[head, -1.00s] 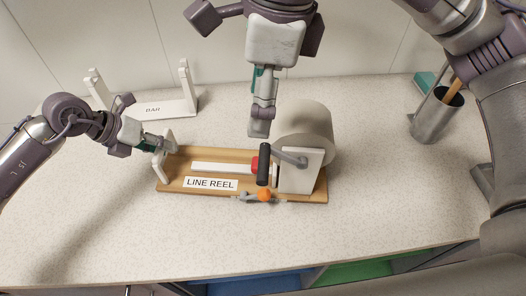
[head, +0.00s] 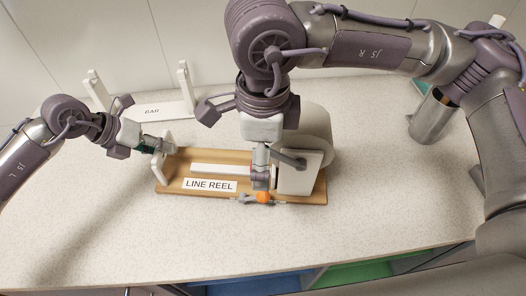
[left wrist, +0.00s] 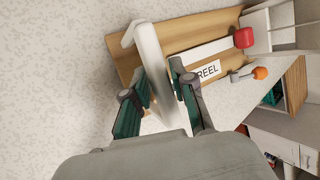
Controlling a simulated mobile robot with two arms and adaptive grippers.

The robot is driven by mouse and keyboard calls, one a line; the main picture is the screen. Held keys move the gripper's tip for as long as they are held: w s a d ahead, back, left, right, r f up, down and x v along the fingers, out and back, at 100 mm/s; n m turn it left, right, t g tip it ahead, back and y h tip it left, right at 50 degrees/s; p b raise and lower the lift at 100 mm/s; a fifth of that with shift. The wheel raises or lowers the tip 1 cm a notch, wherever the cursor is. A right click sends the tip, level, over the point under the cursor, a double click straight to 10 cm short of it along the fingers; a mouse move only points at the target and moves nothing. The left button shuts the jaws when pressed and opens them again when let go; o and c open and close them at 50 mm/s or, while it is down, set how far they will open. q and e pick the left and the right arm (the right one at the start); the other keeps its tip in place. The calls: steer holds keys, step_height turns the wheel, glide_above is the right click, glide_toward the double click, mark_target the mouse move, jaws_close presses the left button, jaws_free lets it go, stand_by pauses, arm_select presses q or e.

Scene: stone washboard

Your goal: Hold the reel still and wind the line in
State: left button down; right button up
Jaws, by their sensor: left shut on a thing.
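A white rack marked "BAR" (head: 158,111) stands behind my left gripper. A metal cup (head: 432,120) stands at the right, partly behind my right arm. The counter's front left (head: 100,230) is clear. Open drawers, blue and green, lie below the front edge.

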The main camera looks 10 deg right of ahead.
steer(key=shift+f, duration=0.2)
steer(key=shift+c, duration=0.2)
steer(key=c, duration=1.6)
steer(key=shift+w+a+f, duration=0.15)
steer(key=shift+a+f, duration=0.4)
steer(key=shift+f, duration=0.2)
steer(key=shift+w+a+f, duration=0.1)
steer(key=shift+a+f, duration=0.45)
steer(key=shift+f, duration=0.2)
steer(key=o, duration=1.6)
steer(key=shift+o, duration=0.2)
steer(key=shift+d, duration=0.1)
steer(key=shift+r, duration=0.1)
step_height(320, 180, up, 12)
steer(key=shift+s, duration=0.1)
